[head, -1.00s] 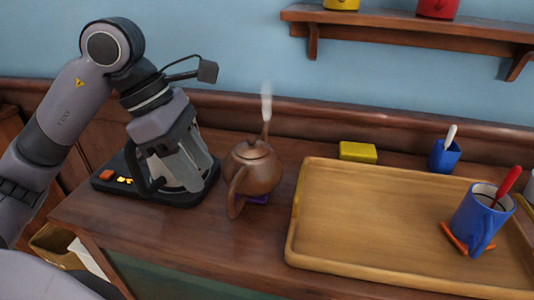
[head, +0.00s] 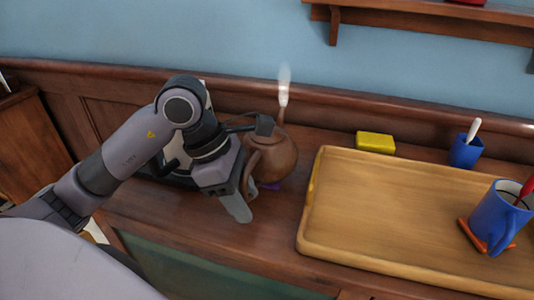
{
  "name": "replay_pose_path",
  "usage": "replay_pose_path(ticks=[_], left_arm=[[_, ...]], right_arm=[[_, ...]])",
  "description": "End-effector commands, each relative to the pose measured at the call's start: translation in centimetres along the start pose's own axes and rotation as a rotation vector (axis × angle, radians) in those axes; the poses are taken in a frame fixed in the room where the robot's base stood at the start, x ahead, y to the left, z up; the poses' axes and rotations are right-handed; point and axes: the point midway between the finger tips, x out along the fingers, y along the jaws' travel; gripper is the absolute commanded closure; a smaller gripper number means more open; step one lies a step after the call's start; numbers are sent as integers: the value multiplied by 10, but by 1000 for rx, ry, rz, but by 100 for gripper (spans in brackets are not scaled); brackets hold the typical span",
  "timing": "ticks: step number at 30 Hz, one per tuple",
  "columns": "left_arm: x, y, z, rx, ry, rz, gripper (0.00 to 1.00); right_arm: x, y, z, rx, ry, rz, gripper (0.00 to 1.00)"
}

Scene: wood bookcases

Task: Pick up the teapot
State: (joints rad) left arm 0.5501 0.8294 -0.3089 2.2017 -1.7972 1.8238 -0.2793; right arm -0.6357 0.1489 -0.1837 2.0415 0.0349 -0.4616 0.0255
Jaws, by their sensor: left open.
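The brown teapot (head: 279,157) stands on the wooden counter, left of the tray, with steam rising at its spout. Something purple shows under its base. My left gripper (head: 240,203) is open and points down at the near left side of the teapot, by its handle. My arm and gripper partly cover the teapot's left side and handle. I cannot tell whether a finger touches the handle. My right gripper is not in view.
A wooden tray (head: 400,250) fills the counter's right side, holding a blue mug (head: 493,220) on an orange coaster. Behind it are a yellow block (head: 375,142) and a small blue cup (head: 465,152). A wall shelf (head: 430,18) hangs above. My arm mostly hides a dark appliance.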

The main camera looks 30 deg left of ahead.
Motion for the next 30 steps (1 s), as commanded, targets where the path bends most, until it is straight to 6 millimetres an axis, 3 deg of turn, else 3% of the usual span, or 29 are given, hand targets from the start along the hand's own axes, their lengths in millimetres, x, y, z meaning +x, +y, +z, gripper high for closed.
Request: replay_pose_path(ticks=[9, 13, 30], left_arm=[[6, 0, 0, 0, 0, 1, 58], [5, 0, 0, 0, 0, 1, 100], [5, 0, 0, 1, 0, 1, 100]], right_arm=[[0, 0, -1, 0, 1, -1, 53], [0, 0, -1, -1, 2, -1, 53], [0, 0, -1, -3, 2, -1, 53]])
